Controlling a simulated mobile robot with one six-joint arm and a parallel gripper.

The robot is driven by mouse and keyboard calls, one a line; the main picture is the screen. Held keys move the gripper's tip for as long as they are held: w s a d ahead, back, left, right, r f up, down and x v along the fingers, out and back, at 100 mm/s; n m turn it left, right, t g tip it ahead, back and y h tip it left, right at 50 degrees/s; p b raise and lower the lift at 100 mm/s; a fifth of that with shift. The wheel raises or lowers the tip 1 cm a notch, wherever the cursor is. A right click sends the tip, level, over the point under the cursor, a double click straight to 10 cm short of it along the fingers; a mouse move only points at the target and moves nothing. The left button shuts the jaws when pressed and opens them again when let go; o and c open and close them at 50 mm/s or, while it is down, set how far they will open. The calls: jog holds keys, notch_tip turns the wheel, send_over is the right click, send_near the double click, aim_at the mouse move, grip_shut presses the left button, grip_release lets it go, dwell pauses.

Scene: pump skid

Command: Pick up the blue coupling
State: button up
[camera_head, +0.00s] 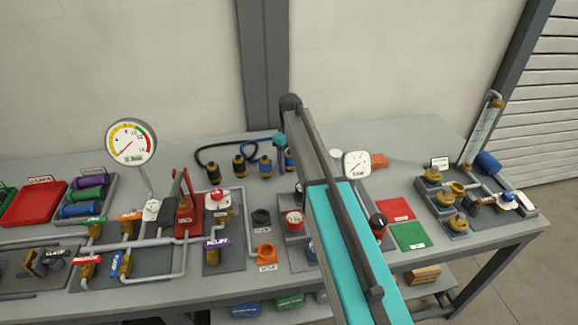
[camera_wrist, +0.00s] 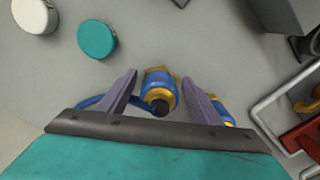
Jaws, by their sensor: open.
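A blue coupling with gold collars and a dark end (camera_wrist: 158,92) lies between the fingers of my gripper (camera_wrist: 159,77) in the wrist view. My gripper is open, with a visible gap on each side of the coupling. I cannot tell how far above it the fingers are. A second blue and gold coupling (camera_wrist: 226,113) is partly hidden behind the right finger.
A teal cap (camera_wrist: 97,39) and a white cap (camera_wrist: 35,14) lie near my gripper. A red pump stand (camera_head: 188,215) and a gauge (camera_head: 356,164) rise from the bench. Bare bench surrounds the caps.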

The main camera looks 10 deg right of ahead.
jog(key=shift+c, duration=0.6)
jog(key=c, duration=1.1)
jog(key=shift+r, duration=0.1)
jog(key=shift+c, duration=0.2)
jog(key=shift+r+b, duration=1.45)
jog(key=shift+r, duration=3.5)
jog(key=shift+r, duration=0.1)
